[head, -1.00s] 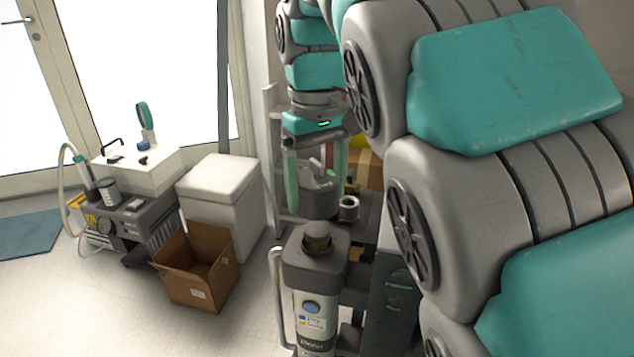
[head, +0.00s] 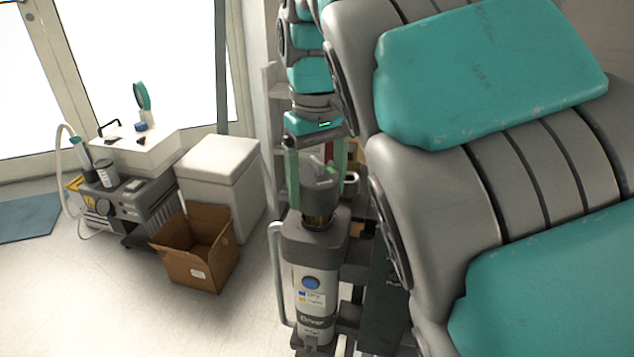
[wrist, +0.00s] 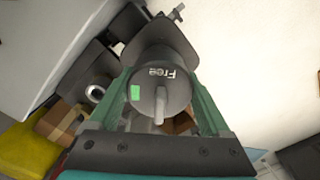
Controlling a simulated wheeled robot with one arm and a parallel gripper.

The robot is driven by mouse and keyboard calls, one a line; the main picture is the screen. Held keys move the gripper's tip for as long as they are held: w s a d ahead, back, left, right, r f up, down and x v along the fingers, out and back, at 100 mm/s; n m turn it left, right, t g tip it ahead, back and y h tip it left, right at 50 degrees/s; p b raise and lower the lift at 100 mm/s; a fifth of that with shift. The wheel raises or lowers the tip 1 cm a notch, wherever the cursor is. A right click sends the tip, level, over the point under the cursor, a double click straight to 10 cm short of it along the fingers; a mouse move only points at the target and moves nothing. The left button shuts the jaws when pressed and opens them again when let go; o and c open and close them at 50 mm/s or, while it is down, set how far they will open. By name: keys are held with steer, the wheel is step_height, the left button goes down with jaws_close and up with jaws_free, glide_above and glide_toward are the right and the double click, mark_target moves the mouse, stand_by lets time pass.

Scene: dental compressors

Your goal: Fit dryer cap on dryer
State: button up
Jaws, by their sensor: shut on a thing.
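The dryer (head: 305,262) is an upright white and grey canister with a dark grey top and a blue round badge, in the lower middle of the head view. Its brass threaded neck (head: 318,222) shows just under the dryer cap (head: 319,198). The cap is a dark grey cylinder with a small lever on top; the wrist view shows its round top (wrist: 160,92) marked "Free" with a green patch. My gripper (head: 314,182) is shut on the cap with its green fingers on either side. The cap looks upright and in line with the neck; whether they touch I cannot tell.
An open cardboard box (head: 195,260) and a white cabinet (head: 222,175) stand to the left. A compressor unit (head: 125,205) is further left. A shelf (head: 275,125) rises behind my gripper. My own arm fills the right side. The floor at lower left is clear.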

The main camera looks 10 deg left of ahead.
mark_target(317, 160)
steer(key=shift+f, duration=0.15)
steer(key=shift+f+b, duration=1.05)
steer(key=shift+f, duration=0.65)
steer(key=o, duration=1.3)
steer(key=shift+r, duration=0.1)
steer(key=shift+r+p, duration=1.45)
steer(key=shift+r, duration=2.4)
